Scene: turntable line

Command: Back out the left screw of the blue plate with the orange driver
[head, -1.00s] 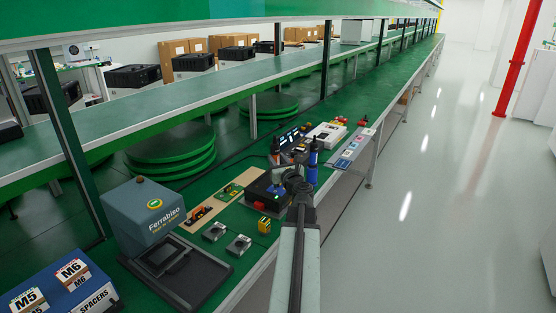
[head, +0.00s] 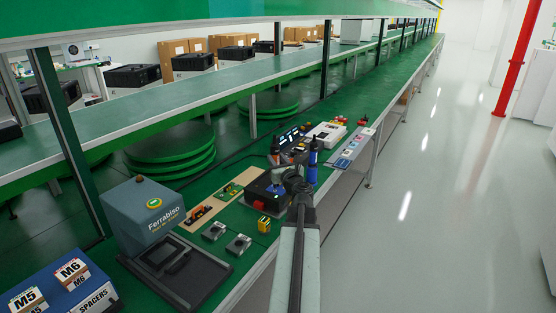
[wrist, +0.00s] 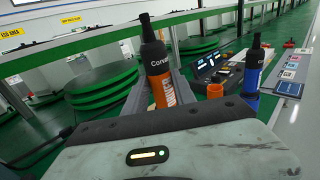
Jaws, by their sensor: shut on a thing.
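The orange driver (wrist: 160,80) has a black top and stands nearly upright, tilted slightly, between the grey fingers of my gripper (wrist: 158,92) in the wrist view. My gripper is shut on it. In the head view my gripper (head: 290,172) is above the bench's front part, beside a dark block (head: 262,186) with a small blue patch and a red part. I cannot clearly make out the blue plate or its screws, partly hidden by my arm.
A blue driver (wrist: 253,70) stands in a blue holder, with an open orange cup (wrist: 215,90) to its left. A grey-blue Ferrabiso machine (head: 145,215), small grey blocks and a yellow-black item (head: 264,224) stand nearer. The green bench (head: 370,95) is clear farther back.

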